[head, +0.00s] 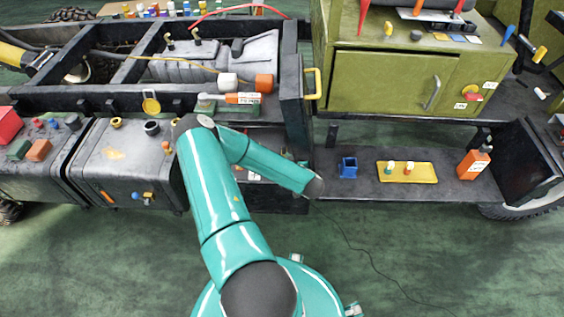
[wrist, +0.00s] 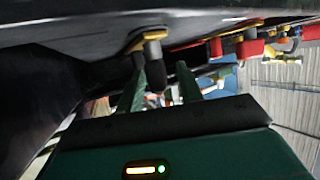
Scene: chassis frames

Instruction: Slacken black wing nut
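In the wrist view a dark, blurred piece (wrist: 155,76), which may be the black wing nut, sits at the end of a grey stud (wrist: 153,49) on a yellow bracket (wrist: 147,37). The bracket is fixed to a dark surface. My gripper (wrist: 160,76) has its two green fingers apart, one on each side of the dark piece. I cannot tell whether either finger touches it. In the head view my teal arm reaches to the chassis edge near the centre; the gripper and the wing nut are hidden there.
Red and yellow fittings (wrist: 250,47) sit right of my fingers in the wrist view. In the head view a low shelf holds a blue holder (head: 347,167), a yellow tray (head: 420,178) and an orange bottle (head: 473,164). The green floor (head: 450,250) in front is clear except for a thin cable.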

